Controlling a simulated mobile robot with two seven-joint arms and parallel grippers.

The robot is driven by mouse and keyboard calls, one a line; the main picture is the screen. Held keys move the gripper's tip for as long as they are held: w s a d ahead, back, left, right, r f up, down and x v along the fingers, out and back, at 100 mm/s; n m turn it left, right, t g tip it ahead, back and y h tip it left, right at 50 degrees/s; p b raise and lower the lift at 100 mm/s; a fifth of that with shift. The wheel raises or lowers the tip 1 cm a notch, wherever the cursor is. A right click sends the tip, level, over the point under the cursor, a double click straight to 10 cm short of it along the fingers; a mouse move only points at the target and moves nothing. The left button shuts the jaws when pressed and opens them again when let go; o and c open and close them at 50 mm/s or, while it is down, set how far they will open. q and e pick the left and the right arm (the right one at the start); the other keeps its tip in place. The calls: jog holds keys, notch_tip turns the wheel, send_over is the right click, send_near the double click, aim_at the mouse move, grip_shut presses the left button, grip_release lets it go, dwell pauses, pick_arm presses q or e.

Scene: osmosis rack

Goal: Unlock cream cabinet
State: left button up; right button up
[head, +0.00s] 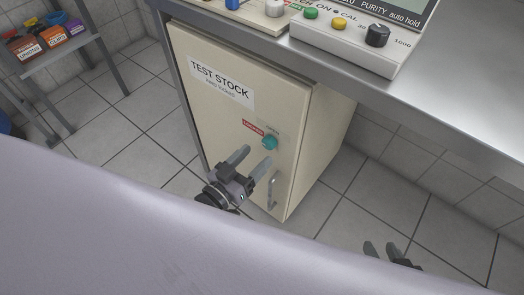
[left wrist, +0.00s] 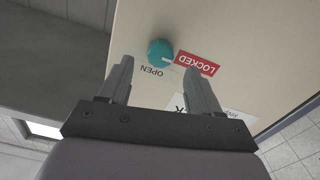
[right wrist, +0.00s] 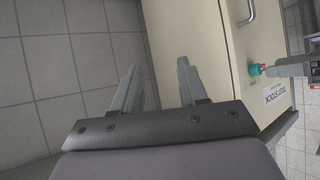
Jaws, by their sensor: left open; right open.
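The cream cabinet (head: 222,128) stands under the steel bench, its door shut, with a "TEST STOCK" label (head: 221,84). A teal knob (head: 269,143) is on its door, beside a red "LOCKED" label (head: 253,128); the knob also shows in the left wrist view (left wrist: 160,53), with "OPEN" printed near it. The knob's pale mark points toward the red label. A metal handle (head: 272,192) is below the knob. My left gripper (head: 254,161) is open and empty, just in front of the knob, apparently not touching it. My right gripper (head: 380,249) is open and empty, low at the right, away from the cabinet.
The steel bench top (head: 440,100) overhangs the cabinet and carries a panel with several coloured knobs (head: 345,35). A grey rack (head: 60,50) with coloured bins stands at the far left. The tiled floor (head: 345,205) right of the cabinet is clear.

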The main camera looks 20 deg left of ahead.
aim_at(266, 145)
pick_arm(q)
jog(key=x, duration=0.3)
jog(key=shift+w, duration=0.15)
jog(key=shift+w+d+b, duration=0.15)
jog(key=shift+w+b, duration=0.15)
jog(key=c, duration=1)
jog(key=shift+c, duration=0.2)
pick_arm(e)
jog(key=shift+w+a+r, duration=0.2)
jog(key=shift+w+a, duration=0.15)
